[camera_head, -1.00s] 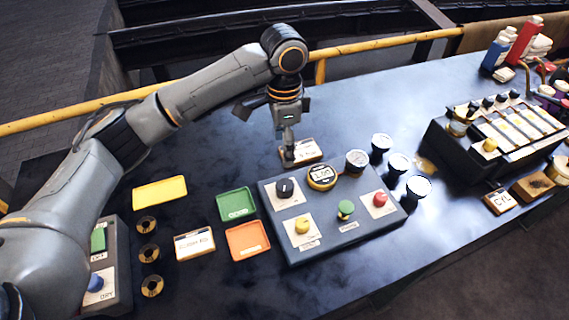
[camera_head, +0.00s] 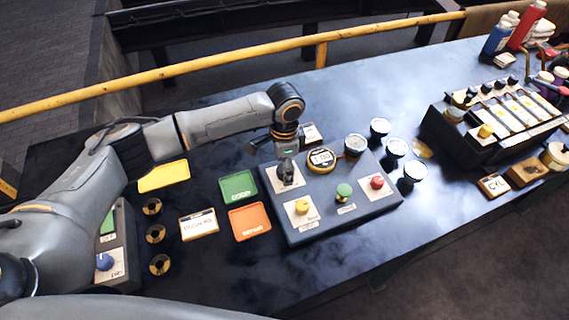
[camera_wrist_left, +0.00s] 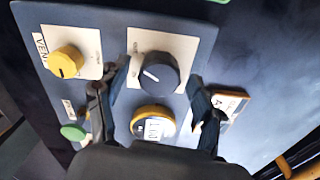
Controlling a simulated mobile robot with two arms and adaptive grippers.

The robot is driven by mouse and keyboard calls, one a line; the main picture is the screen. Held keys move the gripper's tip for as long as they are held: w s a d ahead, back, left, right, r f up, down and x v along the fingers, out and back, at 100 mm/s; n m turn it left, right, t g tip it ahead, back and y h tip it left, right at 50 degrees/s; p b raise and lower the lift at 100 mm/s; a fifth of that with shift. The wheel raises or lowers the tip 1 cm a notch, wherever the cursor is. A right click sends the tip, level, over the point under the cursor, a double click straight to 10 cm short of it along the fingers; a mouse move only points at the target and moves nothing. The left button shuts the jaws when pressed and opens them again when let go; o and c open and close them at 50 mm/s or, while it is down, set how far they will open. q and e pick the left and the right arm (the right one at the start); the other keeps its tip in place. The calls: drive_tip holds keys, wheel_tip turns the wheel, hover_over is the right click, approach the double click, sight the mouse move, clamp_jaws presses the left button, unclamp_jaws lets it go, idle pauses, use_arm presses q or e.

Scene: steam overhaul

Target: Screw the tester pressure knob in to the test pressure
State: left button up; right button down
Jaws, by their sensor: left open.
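The tester (camera_head: 345,215) is a dark grey box with a white-plated dial, a yellow knob (camera_head: 302,207), a green knob (camera_head: 344,191), a red knob (camera_head: 377,182) and a yellow-rimmed digital gauge (camera_head: 321,158). In the left wrist view the dark pressure knob (camera_wrist_left: 157,72) has a white pointer line and sits on a white plate. My left gripper (camera_wrist_left: 158,80) is open, its fingers on either side of this knob; contact cannot be told. The gauge reading is too small to read. My right gripper is not in view.
Round gauges (camera_head: 397,147) stand just right of the tester. Green (camera_head: 238,186) and orange (camera_head: 249,221) trays lie to its left, with a yellow tray (camera_head: 163,176) farther left. A valve rack (camera_head: 495,120) stands at the right. A yellow rail (camera_head: 230,63) runs behind the table.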

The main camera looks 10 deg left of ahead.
use_arm(q)
drive_tip(key=c, duration=1.1)
drive_tip(key=shift+c, duration=0.2)
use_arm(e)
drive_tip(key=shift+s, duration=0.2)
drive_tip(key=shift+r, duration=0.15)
